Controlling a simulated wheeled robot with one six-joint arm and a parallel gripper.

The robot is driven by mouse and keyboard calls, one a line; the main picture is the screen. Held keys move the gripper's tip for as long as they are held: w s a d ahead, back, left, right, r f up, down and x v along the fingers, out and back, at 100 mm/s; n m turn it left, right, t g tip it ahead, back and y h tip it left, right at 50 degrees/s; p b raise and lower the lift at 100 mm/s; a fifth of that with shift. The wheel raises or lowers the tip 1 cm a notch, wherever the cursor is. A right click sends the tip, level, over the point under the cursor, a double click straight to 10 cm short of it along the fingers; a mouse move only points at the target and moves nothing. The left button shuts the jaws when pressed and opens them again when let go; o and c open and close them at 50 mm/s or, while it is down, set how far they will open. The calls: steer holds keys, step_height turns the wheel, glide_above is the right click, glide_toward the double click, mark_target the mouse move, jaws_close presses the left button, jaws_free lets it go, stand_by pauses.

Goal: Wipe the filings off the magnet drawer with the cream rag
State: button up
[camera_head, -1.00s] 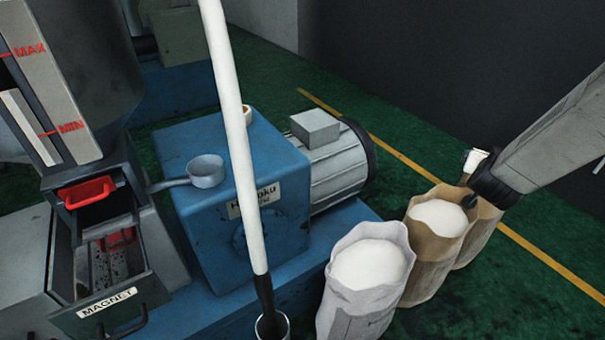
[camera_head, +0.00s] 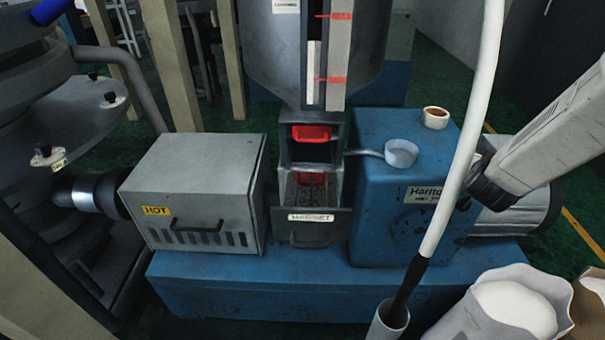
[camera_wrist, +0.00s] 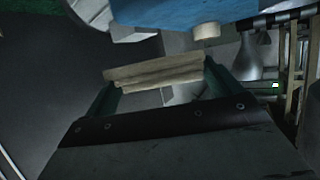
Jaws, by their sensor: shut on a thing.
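The magnet drawer (camera_head: 320,228), labelled MAGNET, is pulled out below a red-handled opening in the hopper stand, in the middle of the head view. Dark specks that look like filings show inside it around a red part. In the wrist view my gripper (camera_wrist: 158,76) is shut on the cream rag (camera_wrist: 155,70), which lies folded across between the two fingers. The rag is away from the drawer.
A grey box labelled HOT (camera_head: 200,190) stands left of the drawer. A blue gearbox (camera_head: 400,225) stands right of it, with a small pan (camera_head: 401,153) and a round cup (camera_head: 435,118) on top. A white pole (camera_head: 465,140) and an open white sack (camera_head: 515,310) are at the right.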

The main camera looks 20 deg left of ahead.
steer(key=s+a+r+n+y, duration=0.15)
steer(key=a+n+y, duration=0.6)
steer(key=a, duration=1.45)
steer(key=s+a+f+n+g+y, duration=0.1)
steer(key=s+a+n+g+y, duration=0.25)
steer(key=s+a, duration=0.55)
steer(key=s+a+n+g+y, duration=0.35)
steer(key=s+a, duration=0.25)
steer(key=a, duration=0.7)
steer(key=shift+n+t+y, duration=0.35)
steer(key=shift+t+y, duration=0.05)
steer(key=shift+y, duration=0.05)
steer(key=shift+w+d+f, duration=0.1)
steer(key=shift+w+f, duration=0.05)
steer(key=shift+f, duration=1.15)
steer(key=shift+w+f, duration=0.1)
steer(key=shift+f, duration=1.35)
